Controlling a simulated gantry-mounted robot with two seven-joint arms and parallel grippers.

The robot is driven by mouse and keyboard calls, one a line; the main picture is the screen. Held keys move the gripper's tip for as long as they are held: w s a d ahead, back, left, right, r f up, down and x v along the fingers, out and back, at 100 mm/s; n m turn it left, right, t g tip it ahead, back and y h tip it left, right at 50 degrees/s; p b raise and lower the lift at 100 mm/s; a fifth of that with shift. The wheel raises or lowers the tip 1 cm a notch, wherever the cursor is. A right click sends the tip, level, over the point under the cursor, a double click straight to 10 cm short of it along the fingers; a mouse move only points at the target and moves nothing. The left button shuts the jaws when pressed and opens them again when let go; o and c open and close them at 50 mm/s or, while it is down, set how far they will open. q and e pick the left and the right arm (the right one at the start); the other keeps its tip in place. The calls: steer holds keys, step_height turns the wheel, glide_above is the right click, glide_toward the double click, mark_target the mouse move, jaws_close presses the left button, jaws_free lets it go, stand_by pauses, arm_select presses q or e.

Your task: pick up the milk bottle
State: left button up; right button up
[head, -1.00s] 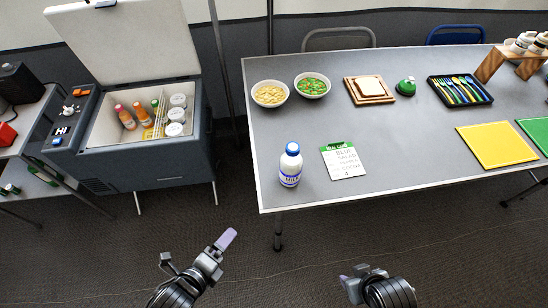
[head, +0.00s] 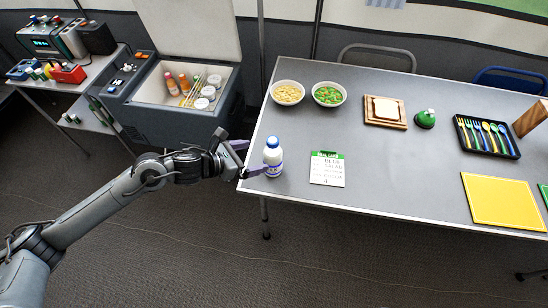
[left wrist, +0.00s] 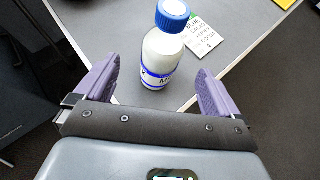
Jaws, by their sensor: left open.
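The milk bottle (head: 272,157) is white with a blue cap and a blue-edged label. It stands upright near the left front corner of the grey table (head: 400,130). My left gripper (head: 252,160) is at the table's left edge, open, with its purple fingers pointing at the bottle. In the left wrist view the bottle (left wrist: 163,48) stands beyond and between the two spread fingertips (left wrist: 157,85), with a gap on each side. My right gripper is out of view.
A menu card (head: 327,169) lies just right of the bottle. Two bowls, one of them the pale-food bowl (head: 287,92), stand behind it. An open cooler (head: 185,95) with bottles and jars stands left of the table. A yellow mat (head: 503,201) lies at the right.

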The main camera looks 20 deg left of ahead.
mark_target(264, 155)
arm_select(q)
steer(key=x, duration=0.2)
steer(key=shift+w+d+f, duration=0.1)
steer(key=shift+w+d, duration=0.05)
steer(key=shift+d, duration=0.3)
steer(key=shift+w+d+f, duration=0.1)
steer(key=shift+w+f, duration=0.2)
steer(key=shift+w, duration=0.1)
steer(key=b+x, duration=0.1)
steer(key=x, duration=0.4)
steer(key=shift+r+b, duration=0.15)
steer(key=shift+b, duration=0.15)
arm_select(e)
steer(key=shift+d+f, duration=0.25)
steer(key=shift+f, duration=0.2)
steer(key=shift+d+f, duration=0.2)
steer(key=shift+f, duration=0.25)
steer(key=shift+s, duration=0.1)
arm_select(q)
steer(key=shift+c, duration=0.5)
steer(key=c, duration=1.2)
steer(key=shift+r, duration=0.1)
steer(key=shift+c, duration=1)
